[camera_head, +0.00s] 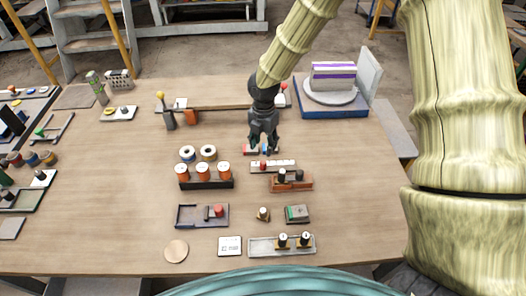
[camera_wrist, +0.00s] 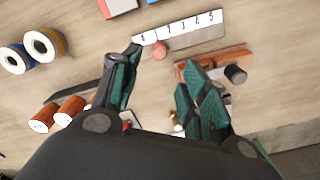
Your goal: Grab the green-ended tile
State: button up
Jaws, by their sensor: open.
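A small dark holder (camera_head: 297,214) on the right front of the table bears a flat piece with a green patch at its left end. I cannot tell for sure if this is the green-ended tile. My gripper (camera_head: 263,143) hangs above the middle of the table, beyond that holder. It is open, with nothing seen between its fingers; it also shows in the wrist view (camera_wrist: 160,62). A small red, white and blue piece (camera_head: 249,150) lies below the fingertips and is partly hidden by them. The wrist view shows no clear green end.
A numbered white strip (camera_head: 284,164) with a red knob lies just in front of my gripper. An orange-brown block (camera_head: 291,184) with black knobs, a rack of orange spools (camera_head: 205,183) and a blue tray (camera_head: 187,216) stand nearby.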

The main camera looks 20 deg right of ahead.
aim_at(300, 211)
jog(key=k, duration=1)
